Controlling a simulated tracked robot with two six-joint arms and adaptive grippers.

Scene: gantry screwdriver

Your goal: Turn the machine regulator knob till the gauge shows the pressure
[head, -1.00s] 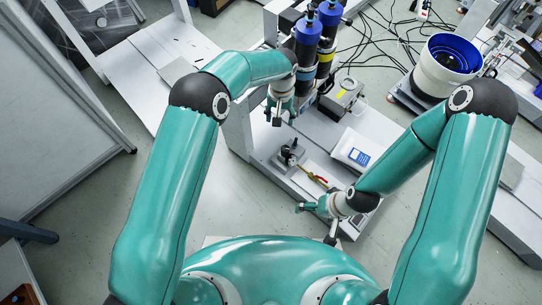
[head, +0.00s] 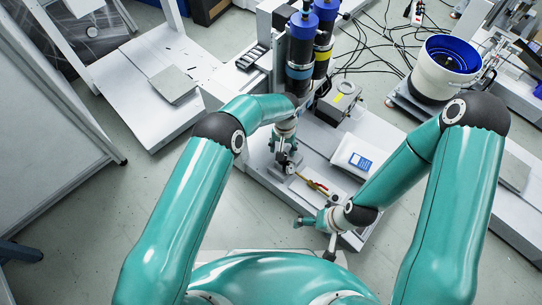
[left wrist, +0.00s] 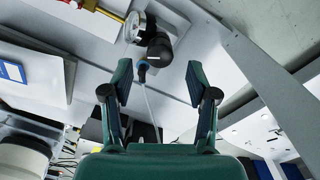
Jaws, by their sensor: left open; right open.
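The regulator knob (left wrist: 160,48) is black and rounded. In the left wrist view it lies ahead of the fingertips, in line with the gap between them. The gauge (left wrist: 133,27) is a small round dial beside it, seen too obliquely to read. My left gripper (left wrist: 157,82) is open and empty, with the knob beyond its fingertips. In the head view my left gripper (head: 286,158) is over the regulator and hides most of it. My right gripper (head: 312,225) is open and empty by the front edge of the machine base.
A brass fitting with red (head: 315,186) runs right from the regulator. A white box with a blue label (head: 353,157) lies on the base. Two blue-topped cylinders (head: 301,45) stand behind my left forearm. A pale hose (left wrist: 149,100) hangs below the knob.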

